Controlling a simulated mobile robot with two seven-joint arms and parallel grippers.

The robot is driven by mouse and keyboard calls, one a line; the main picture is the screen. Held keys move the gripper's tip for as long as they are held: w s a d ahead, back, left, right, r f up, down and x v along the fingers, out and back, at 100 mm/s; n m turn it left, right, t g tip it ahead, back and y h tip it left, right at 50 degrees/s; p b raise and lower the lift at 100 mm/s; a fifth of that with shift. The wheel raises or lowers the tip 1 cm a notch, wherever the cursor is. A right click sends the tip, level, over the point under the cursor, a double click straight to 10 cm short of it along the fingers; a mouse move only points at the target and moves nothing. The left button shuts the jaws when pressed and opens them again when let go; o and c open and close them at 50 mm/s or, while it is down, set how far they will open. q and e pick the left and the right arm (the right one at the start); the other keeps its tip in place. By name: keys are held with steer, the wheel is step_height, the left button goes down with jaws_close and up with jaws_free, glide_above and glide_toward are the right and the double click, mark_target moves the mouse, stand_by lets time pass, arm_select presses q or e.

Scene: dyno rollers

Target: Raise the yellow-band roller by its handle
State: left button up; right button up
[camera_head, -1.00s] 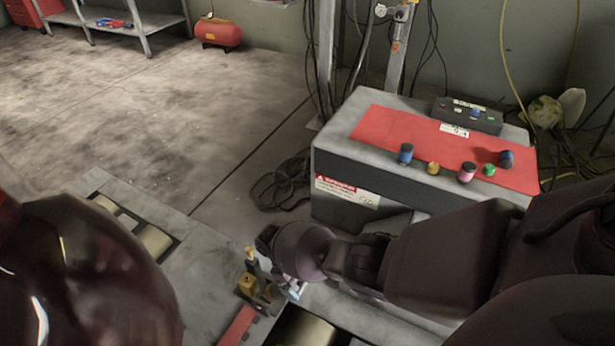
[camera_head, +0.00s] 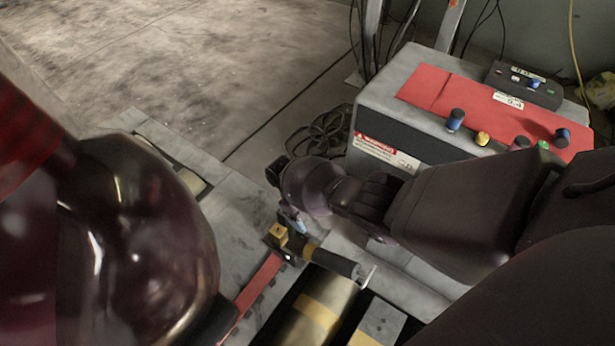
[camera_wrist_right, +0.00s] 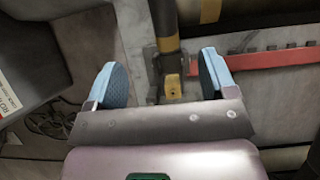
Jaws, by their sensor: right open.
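The yellow-band roller (camera_head: 312,312) is a tan cylinder in a dark floor slot at the bottom middle of the head view; the wrist view shows a bit of it at the top (camera_wrist_right: 211,10). Its handle (camera_head: 335,263), a black bar with a yellow ring, points right from a bracket with a yellow block (camera_head: 279,234). In the wrist view the handle (camera_wrist_right: 164,22) runs down to the yellow block between the fingers' lines. My right gripper (camera_wrist_right: 164,80) is open and empty, its blue-padded fingers apart from the handle. In the head view the gripper (camera_head: 292,221) is partly hidden. My left gripper is not in view.
A grey console (camera_head: 393,95) with a red top and several knobs stands behind my right arm. Coiled black cable (camera_head: 320,133) lies beside it. A red bar (camera_head: 258,290) lies on the plate next to the roller. Another roller (camera_head: 177,168) sits further left. The far-left floor is clear.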

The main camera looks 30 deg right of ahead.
steer(key=o, duration=0.4)
steer(key=shift+c, duration=0.2)
steer(key=p+v, duration=0.2)
steer(key=v, duration=0.8)
steer(key=shift+w+r, duration=0.2)
steer(key=shift+r, duration=0.15)
steer(key=shift+a, duration=0.1)
